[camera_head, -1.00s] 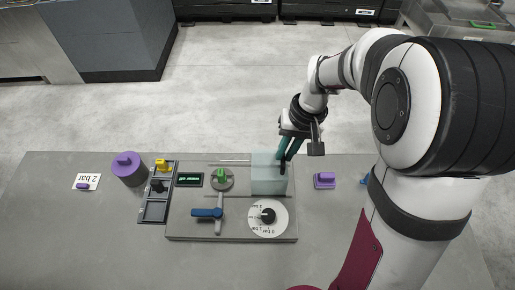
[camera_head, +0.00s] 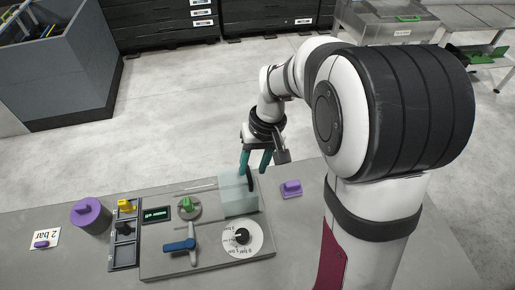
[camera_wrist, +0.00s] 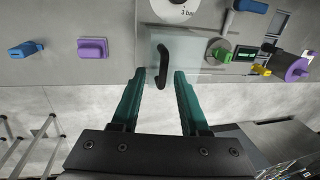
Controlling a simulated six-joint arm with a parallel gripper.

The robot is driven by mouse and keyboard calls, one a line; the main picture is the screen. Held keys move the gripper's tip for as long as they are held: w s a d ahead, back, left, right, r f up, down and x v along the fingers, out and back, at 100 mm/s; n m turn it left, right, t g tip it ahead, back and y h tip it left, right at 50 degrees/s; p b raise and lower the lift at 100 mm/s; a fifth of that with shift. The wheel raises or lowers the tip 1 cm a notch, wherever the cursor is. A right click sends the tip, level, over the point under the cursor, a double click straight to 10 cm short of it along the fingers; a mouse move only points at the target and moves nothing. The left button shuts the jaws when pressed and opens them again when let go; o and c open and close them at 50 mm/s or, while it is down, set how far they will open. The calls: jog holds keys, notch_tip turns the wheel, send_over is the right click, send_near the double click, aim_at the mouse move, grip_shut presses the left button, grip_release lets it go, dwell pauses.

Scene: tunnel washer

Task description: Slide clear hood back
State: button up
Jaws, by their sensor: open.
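The clear hood (camera_head: 238,199) is a pale see-through box on the right part of the grey panel (camera_head: 205,262), to the right of the green knob (camera_head: 187,204). A black handle (camera_head: 250,181) stands on it at its far right side. My gripper (camera_head: 255,171) has teal fingers and is open at the hood's far edge, by the handle. In the wrist view, the hood (camera_wrist: 190,48) lies ahead, and the handle's near end (camera_wrist: 162,75) shows between the spread fingertips (camera_wrist: 160,73). I cannot tell how far the fingertips are from the handle in depth.
A round white dial (camera_head: 241,238) sits nearer than the hood, and a blue lever (camera_head: 180,246) to the left. A purple block (camera_head: 291,188) lies on the table right of the panel. A purple cylinder (camera_head: 90,216) and grey tray (camera_head: 124,246) stand left.

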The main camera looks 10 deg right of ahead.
notch_tip(320, 180, up, 15)
jog(key=d, duration=0.3)
jog(key=shift+f, duration=0.2)
jog(key=s+a+f+m, duration=0.2)
jog(key=s+f, duration=0.2)
jog(key=s, duration=0.7)
jog(key=s+a+f+m, duration=0.2)
jog(key=s+f+m, duration=0.1)
jog(key=s, duration=0.8)
jog(key=shift+f+m, duration=0.3)
jog(key=shift+f, duration=0.5)
